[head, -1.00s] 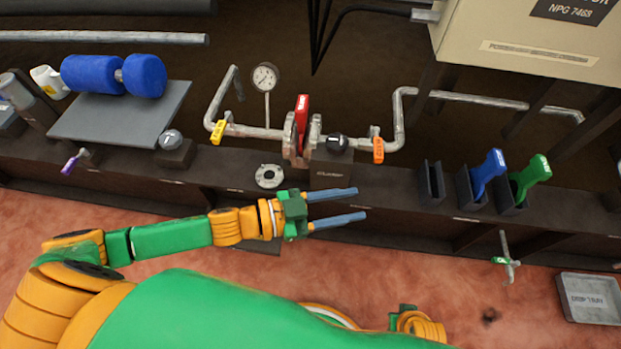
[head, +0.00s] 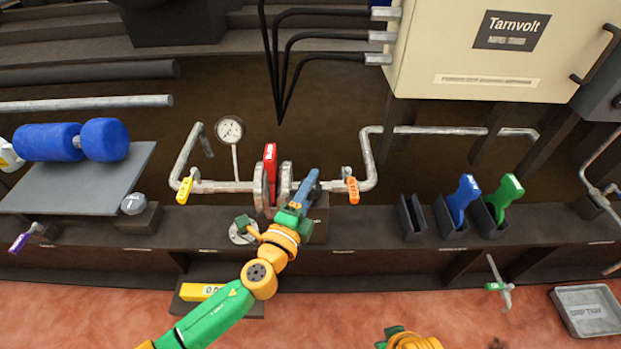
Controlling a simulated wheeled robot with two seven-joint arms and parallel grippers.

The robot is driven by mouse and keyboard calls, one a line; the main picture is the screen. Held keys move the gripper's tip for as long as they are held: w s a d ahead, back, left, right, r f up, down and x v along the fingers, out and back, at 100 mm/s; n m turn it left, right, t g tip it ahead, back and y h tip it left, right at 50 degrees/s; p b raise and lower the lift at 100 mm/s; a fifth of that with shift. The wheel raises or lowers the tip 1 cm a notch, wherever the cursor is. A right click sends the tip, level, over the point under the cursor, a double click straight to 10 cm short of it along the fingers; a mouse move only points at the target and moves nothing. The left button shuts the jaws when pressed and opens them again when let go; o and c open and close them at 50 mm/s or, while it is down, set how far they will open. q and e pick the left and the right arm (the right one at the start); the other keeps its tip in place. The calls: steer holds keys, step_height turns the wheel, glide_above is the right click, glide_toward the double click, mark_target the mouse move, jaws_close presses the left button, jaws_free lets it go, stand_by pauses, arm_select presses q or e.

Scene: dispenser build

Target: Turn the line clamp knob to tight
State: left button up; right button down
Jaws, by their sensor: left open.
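My left gripper (head: 309,182) reaches up from the bottom over the clamp block (head: 319,222), its blue fingers pointing away from me. It is open, though the fingers overlap in this view. The dark round line clamp knob is hidden behind the fingers, so I cannot tell its setting or whether they touch it. Just left of the fingers, a red plate (head: 270,164) stands between the grey flanges (head: 260,188) of the pipe line.
A pressure gauge (head: 230,130), a yellow-handled valve (head: 185,188) and an orange-handled valve (head: 353,190) flank the flanges. A grey ring (head: 240,232) lies beside my wrist. Holders with a blue handle (head: 463,192) and a green handle (head: 507,190) stand to the right.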

arm_select(q)
steer(key=shift+s, duration=0.15)
steer(key=shift+c, duration=1.3)
jaws_close()
